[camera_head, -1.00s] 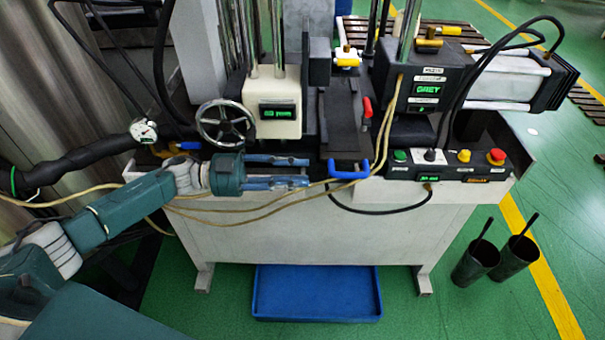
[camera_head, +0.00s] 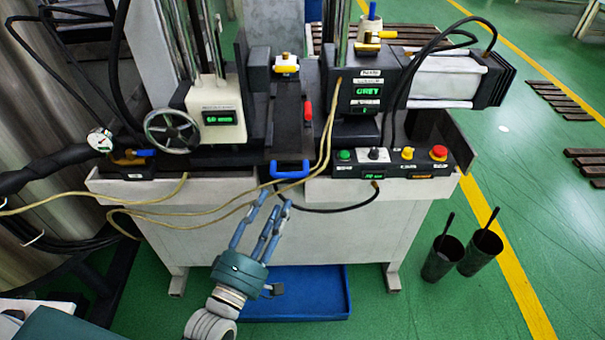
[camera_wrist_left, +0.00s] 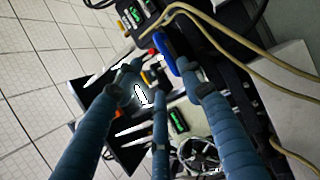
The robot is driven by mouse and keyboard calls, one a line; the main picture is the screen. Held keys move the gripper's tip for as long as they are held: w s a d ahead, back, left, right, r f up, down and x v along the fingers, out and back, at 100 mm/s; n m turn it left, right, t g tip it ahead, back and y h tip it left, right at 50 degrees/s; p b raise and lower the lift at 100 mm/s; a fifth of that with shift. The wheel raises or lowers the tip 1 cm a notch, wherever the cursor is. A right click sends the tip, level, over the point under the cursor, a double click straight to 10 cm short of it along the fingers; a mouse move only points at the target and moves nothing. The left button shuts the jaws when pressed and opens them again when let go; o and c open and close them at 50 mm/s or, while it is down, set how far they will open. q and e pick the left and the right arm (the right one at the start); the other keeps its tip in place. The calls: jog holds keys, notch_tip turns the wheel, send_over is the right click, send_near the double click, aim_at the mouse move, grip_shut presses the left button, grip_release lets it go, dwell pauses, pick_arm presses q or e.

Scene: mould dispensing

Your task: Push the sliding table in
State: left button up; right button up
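The sliding table (camera_head: 293,128) is a dark plate on the machine bed, with a blue handle (camera_head: 290,173) at its front edge and a red lever beside it. My left gripper (camera_head: 269,203) is in front of the machine, just below and slightly left of the blue handle. Its fingers are spread, point up toward the handle and hold nothing. A gap shows between the fingertips and the handle. In the left wrist view the blue handle (camera_wrist_left: 166,48) appears beyond the fingertips. My right gripper is not in view.
Yellow cables (camera_head: 145,209) and a black cable hang across the machine front near my gripper. A button panel (camera_head: 391,162) is right of the handle, a handwheel (camera_head: 172,131) left. A blue tray (camera_head: 325,290) lies below. Two dark cups (camera_head: 441,259) stand on the floor at right.

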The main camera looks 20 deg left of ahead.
aim_at(288, 176)
pick_arm(q)
jog(key=shift+n, duration=0.3)
jog(key=x, duration=0.3)
jog(key=p+x, duration=0.1)
jog(key=x, duration=0.2)
jog(key=p+x, duration=0.1)
jog(key=x, duration=0.2)
jog(key=shift+w+a+f, duration=0.2)
jog(key=shift+w+a, duration=0.1)
jog(key=shift+w, duration=0.5)
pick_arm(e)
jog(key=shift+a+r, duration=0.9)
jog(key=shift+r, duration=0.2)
pick_arm(q)
jog(key=shift+d, duration=0.1)
